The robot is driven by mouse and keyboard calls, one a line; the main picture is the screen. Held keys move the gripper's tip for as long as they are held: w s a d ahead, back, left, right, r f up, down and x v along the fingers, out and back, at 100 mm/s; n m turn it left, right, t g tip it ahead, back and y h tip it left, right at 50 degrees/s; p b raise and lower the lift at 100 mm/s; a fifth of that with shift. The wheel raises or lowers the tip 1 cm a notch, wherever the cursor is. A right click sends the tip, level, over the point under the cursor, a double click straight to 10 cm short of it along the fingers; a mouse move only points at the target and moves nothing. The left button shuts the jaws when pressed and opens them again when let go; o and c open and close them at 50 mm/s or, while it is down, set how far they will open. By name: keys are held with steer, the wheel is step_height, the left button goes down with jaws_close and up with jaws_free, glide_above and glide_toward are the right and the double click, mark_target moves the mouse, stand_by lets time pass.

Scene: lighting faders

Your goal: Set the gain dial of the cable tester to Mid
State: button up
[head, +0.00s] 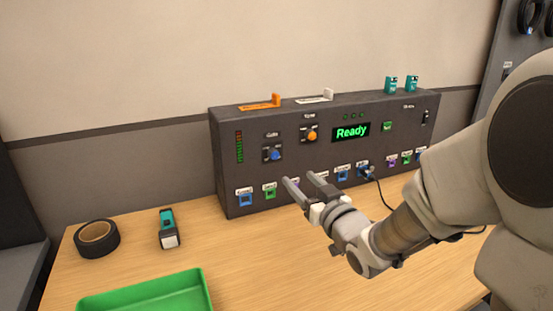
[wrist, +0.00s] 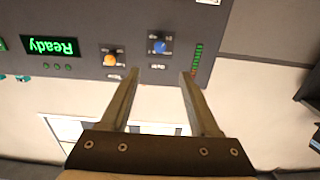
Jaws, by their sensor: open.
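The cable tester (head: 330,181) is a dark box at the back of the table with a lit "Ready" display (head: 351,132). A blue dial (head: 273,154), under a label that seems to read "Gain", sits at its left; the blue dial also shows in the wrist view (wrist: 157,47). An orange dial (head: 312,135) is to its right, also in the wrist view (wrist: 110,60). The dials' exact settings are too small to read. My gripper (head: 298,178) is open and empty in front of the panel, below and right of the blue dial. In the wrist view my gripper (wrist: 160,74) shows both fingers apart.
A row of colored ports (head: 245,199) runs along the panel's bottom, with a black cable plugged in at the right. Orange (head: 261,103) and white sliders are on top. Black tape (head: 97,238), a teal-and-black tool (head: 168,229) and a green tray (head: 150,295) lie at the left.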

mark_target(276, 155)
steer(key=b+x, duration=0.1)
steer(key=x, duration=1.2)
steer(key=shift+w+a, duration=0.1)
steer(key=shift+w, duration=0.15)
jaws_close()
